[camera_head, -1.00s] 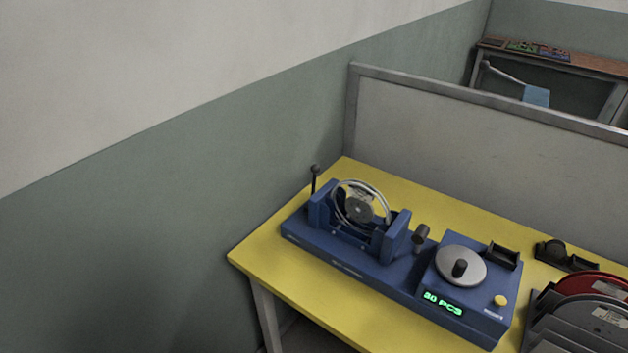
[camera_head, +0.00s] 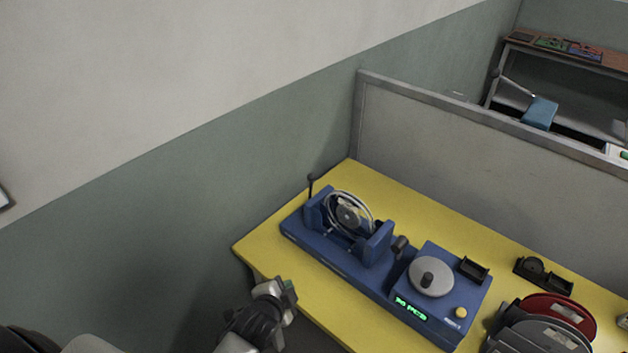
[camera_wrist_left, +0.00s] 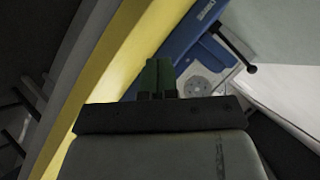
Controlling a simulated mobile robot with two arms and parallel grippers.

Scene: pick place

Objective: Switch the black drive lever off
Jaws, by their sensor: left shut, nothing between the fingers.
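The black drive lever (camera_head: 311,184) stands nearly upright at the left end of the blue machine (camera_head: 335,262), with a ball knob on top. In the left wrist view the lever (camera_wrist_left: 233,50) points toward the lower right, ending in its black knob. My left gripper (camera_head: 287,288) is at the table's front left edge, apart from the lever and nearer to me. Its greenish fingertips (camera_wrist_left: 158,75) are shut with nothing between them. The lever's foot is partly hidden by the machine in the head view. My right gripper is not in view.
The machine holds a clear reel (camera_head: 349,213) and has a grey disc with a knob (camera_head: 431,278). The yellow table (camera_head: 262,238) stands against the green wall and a grey partition (camera_head: 440,150). Reels (camera_head: 545,325) and a black holder (camera_head: 543,273) are at the right.

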